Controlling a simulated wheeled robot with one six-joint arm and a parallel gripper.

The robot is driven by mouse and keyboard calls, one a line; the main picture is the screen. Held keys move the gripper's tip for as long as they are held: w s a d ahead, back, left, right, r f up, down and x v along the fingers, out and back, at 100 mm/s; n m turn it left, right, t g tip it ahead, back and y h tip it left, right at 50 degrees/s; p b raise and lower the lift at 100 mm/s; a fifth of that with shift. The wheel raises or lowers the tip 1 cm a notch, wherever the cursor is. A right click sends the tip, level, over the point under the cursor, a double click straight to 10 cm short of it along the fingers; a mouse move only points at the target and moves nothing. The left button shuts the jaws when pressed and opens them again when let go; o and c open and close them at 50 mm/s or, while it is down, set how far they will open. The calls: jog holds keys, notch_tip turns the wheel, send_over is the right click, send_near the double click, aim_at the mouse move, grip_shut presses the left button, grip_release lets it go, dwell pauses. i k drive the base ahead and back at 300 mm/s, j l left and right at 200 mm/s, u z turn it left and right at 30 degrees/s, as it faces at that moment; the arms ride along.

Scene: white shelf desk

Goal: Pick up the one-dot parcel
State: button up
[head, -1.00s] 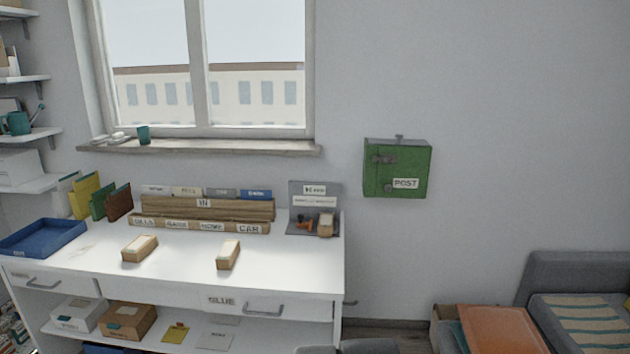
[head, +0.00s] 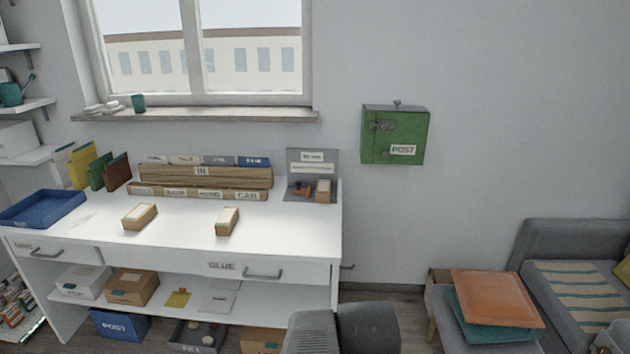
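No dots can be made out on any parcel at this size, so I cannot tell which is the one-dot parcel. One small brown parcel with a pale top (head: 139,217) lies on the left middle of the white desk (head: 180,250). A second, similar parcel (head: 227,222) lies to its right, nearer the desk's centre. A third small brown box (head: 323,191) stands on the grey stand at the desk's right end.
A wooden IN sorter (head: 205,176) stands along the desk's back. A blue tray (head: 42,208) is at the left end. The shelf below holds boxes (head: 131,287). A green POST box (head: 394,135) hangs on the wall. A grey sofa (head: 570,260) stands at right.

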aim_at(324, 187)
jog(key=i+u, duration=0.1)
jog(key=i, duration=0.7)
jog(key=i+l+u, duration=0.1)
jog(key=i, duration=0.7)
